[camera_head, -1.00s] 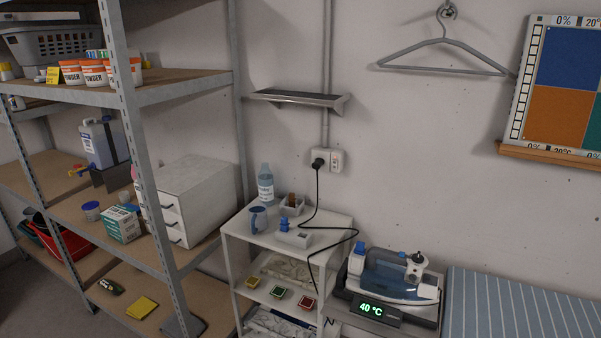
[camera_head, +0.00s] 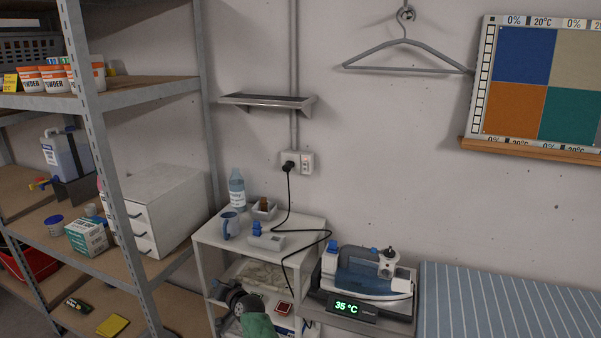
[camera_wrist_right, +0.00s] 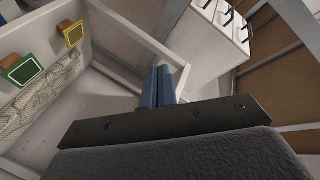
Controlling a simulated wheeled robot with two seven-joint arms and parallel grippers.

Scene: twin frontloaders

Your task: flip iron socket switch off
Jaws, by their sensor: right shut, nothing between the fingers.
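The wall socket (camera_head: 299,162) is on the wall above the small white shelf unit, with a black plug (camera_head: 288,167) in its left part. Its switch (camera_head: 307,163) is on the right part, too small to tell its position. The plug's black cord runs down toward the iron (camera_head: 372,274), which sits on a base with a green display (camera_head: 347,307) reading 35 °C. My right gripper (camera_head: 232,292) is low in front of the white unit, well below the socket. In the right wrist view its blue fingers (camera_wrist_right: 158,86) are together and empty. My left gripper is not in view.
The white unit (camera_head: 212,237) holds a bottle (camera_head: 236,190), a mug (camera_head: 230,224) and a small box on top. A wall shelf (camera_head: 267,102) is above the socket. Metal shelving (camera_head: 100,150) stands left; a striped board (camera_head: 510,300) is at right. The wall around the socket is clear.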

